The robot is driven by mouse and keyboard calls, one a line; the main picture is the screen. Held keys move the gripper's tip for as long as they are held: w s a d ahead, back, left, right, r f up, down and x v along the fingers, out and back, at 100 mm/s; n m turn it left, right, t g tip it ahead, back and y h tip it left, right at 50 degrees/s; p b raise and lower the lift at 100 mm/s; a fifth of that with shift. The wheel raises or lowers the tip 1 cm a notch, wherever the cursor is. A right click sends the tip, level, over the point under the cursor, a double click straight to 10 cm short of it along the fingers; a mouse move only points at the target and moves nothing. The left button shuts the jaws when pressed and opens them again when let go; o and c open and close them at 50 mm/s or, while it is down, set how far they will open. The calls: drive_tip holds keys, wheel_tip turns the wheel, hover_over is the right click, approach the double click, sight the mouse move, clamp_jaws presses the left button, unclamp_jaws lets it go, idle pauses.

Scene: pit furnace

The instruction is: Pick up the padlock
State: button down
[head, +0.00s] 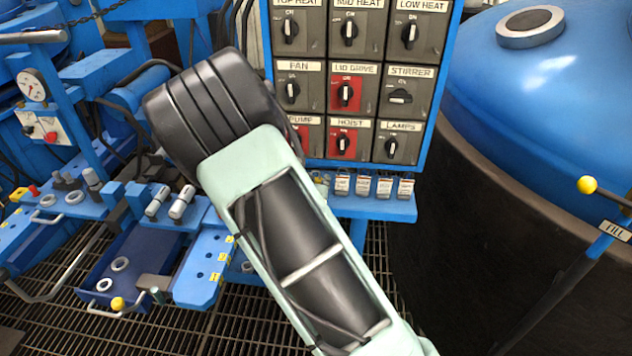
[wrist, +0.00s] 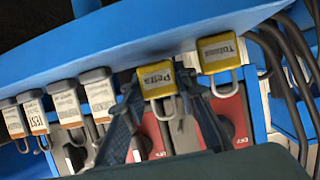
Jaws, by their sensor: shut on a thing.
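In the wrist view a yellow padlock (wrist: 157,80) labelled "Petra" sits between the fingers of my gripper (wrist: 160,92), its metal shackle towards the bottom of the picture. The gripper is shut on this padlock, with one dark finger on each side. The padlock is still close beside the blue rail (wrist: 130,40); I cannot tell whether it touches it. A second yellow padlock (wrist: 217,54), labelled "Toivo", is just to the right. In the head view my arm hides the gripper and the held padlock.
Several white and orange tags or padlocks (wrist: 67,107) line the rail left of the gripper; they also show in the head view (head: 363,186). A switch panel (head: 350,90) stands above the rail. Dark cables (wrist: 285,60) run close on the right. A large blue-topped vessel (head: 560,70) stands right.

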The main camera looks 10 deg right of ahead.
wheel_tip(320, 180, up, 3)
drive_tip(key=shift+f+p, duration=0.15)
drive_tip(key=shift+p, duration=0.65)
drive_tip(key=s+d+r+p, duration=0.2)
drive_tip(key=s+r+p, duration=0.7)
drive_tip(key=s+p, duration=0.4)
drive_tip(key=p, duration=0.4)
drive_tip(key=shift+s+d+r+p, duration=0.15)
drive_tip(key=shift+s+r+p, duration=0.05)
drive_tip(key=shift+s+p, duration=0.15)
drive_tip(key=shift+s+f, duration=0.1)
